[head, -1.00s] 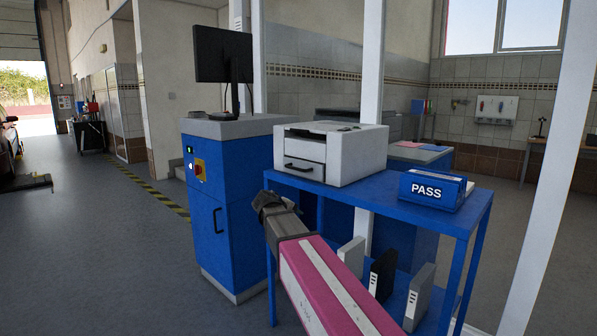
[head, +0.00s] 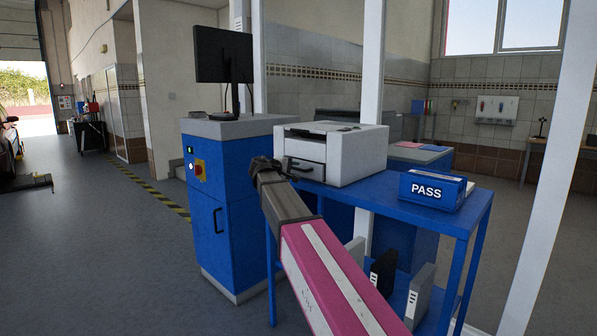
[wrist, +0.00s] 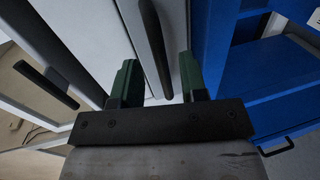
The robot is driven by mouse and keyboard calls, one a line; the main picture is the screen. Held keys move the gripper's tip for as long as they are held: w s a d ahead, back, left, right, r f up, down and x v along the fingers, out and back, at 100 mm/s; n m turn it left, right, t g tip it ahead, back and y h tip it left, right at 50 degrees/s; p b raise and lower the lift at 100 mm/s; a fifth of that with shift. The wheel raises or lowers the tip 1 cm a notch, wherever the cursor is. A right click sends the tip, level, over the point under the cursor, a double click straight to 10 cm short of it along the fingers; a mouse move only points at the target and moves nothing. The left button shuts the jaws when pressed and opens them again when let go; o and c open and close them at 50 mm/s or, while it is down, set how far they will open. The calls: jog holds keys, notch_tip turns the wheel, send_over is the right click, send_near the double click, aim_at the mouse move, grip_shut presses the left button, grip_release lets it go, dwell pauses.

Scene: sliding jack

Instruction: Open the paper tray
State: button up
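The white printer (head: 345,155) stands on the blue table, with its paper tray (head: 311,171) low in its front face. My gripper (head: 272,164) is at the left of the tray front, level with it. In the wrist view, my gripper (wrist: 160,85) is open, its green fingers spread. The dark bar handle (wrist: 153,40) of the tray lies between the fingers and runs lengthwise away from the gripper. I cannot tell whether a finger touches it. The tray looks shut. My arm and gripper hide part of the tray's left side in the head view.
The blue table (head: 385,190) carries a PASS box (head: 432,190) to the right of the printer. Upright binders (head: 384,272) stand on its lower shelf. A blue cabinet (head: 232,220) with a monitor (head: 223,55) stands close on the left. Floor (head: 110,250) farther left is clear.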

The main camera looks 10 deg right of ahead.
aim_at(297, 169)
jog(key=shift+x, duration=1.65)
grip_shut()
jog(key=f+v, duration=0.2)
jog(key=v, duration=0.7)
jog(key=f+v, duration=0.1)
jog(key=v, duration=0.8)
jog(key=shift+s+a+f, duration=0.25)
jog(key=shift+a+f, duration=0.05)
jog(key=shift+f, duration=0.15)
grip_release()
jog(key=shift+a, duration=0.1)
